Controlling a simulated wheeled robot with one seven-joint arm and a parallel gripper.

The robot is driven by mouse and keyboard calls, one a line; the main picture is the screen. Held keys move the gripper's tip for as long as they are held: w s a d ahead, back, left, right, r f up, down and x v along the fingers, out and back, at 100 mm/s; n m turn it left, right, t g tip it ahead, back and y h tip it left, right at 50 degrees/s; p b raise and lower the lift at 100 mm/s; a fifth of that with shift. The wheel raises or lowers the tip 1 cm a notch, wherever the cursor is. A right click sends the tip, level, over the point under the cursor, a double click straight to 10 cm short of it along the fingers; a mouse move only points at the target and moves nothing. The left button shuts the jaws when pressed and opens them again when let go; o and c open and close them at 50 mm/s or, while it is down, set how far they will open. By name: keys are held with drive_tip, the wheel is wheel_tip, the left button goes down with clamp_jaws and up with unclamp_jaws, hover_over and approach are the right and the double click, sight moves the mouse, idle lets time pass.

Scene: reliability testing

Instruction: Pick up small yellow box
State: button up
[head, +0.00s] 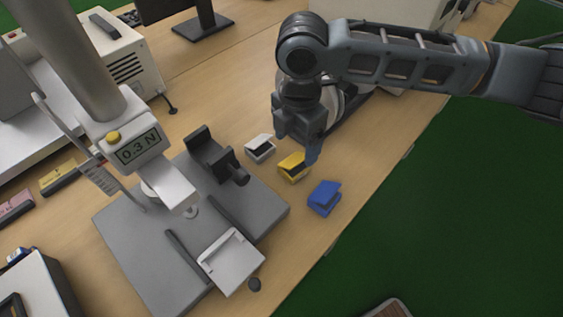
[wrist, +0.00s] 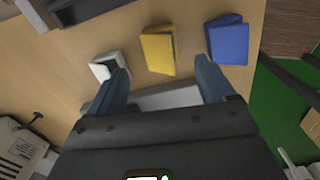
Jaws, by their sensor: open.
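The small yellow box (head: 292,167) stands on the wooden table between a white box and a blue box. In the wrist view the yellow box (wrist: 158,50) lies just ahead of the gap between my fingertips, not between them. My gripper (head: 301,150) is open and empty, pointing down close to the yellow box, and partly overlaps it in the head view. In the wrist view my gripper (wrist: 163,76) has its two fingers wide apart, the left one near the white box and the right one near the blue box.
The white box (head: 260,148) and the blue box (head: 324,197) stand close on either side. A grey test stand (head: 120,222) with a 0.3 N display is at left. The table's edge drops to green floor (head: 450,220) at right.

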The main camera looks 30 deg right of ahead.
sight(295, 160)
wheel_tip(295, 160, down, 7)
drive_tip(key=shift+s+f, duration=0.1)
drive_tip(key=shift+f, duration=0.05)
idle(0.4)
drive_tip(key=shift+c, duration=0.4)
drive_tip(key=c, duration=1)
